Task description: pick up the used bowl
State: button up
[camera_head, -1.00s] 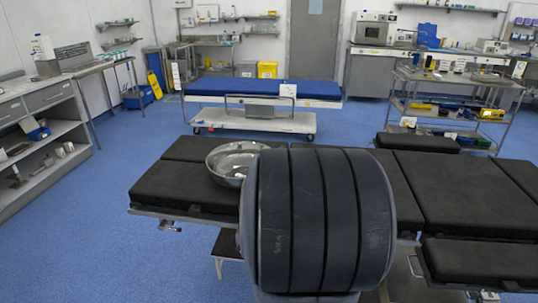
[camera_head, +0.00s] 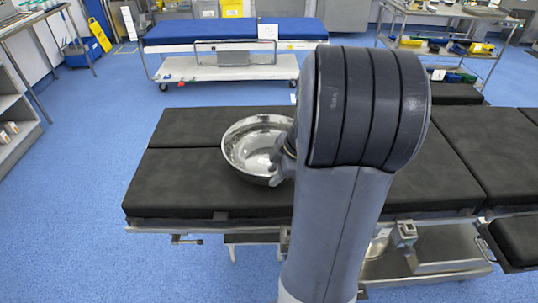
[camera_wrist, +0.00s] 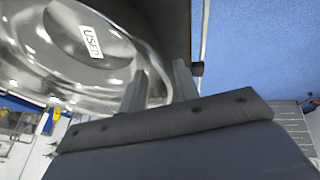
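The used bowl (camera_head: 245,143) is a shiny steel bowl standing upright on the black operating table (camera_head: 180,185). In the wrist view the bowl (camera_wrist: 60,75) fills the upper left, with a white label reading "USED" inside it. My gripper (camera_head: 280,160) is at the bowl's right rim in the head view, partly hidden by my arm. In the wrist view my gripper (camera_wrist: 160,85) has its two fingers apart, with the bowl's rim running between them. I cannot tell whether either finger touches the rim.
A blue-topped trolley (camera_head: 235,30) stands behind the table. A metal cart with coloured items (camera_head: 450,50) stands at the back right. The black pads left of the bowl are clear. Blue floor (camera_head: 70,200) is open at the left.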

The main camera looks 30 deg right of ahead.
aim_at(266, 183)
jog(key=shift+x, duration=1.95)
jog(key=shift+w+d, duration=0.1)
jog(key=shift+d, duration=0.1)
jog(key=shift+c, duration=0.4)
grip_shut()
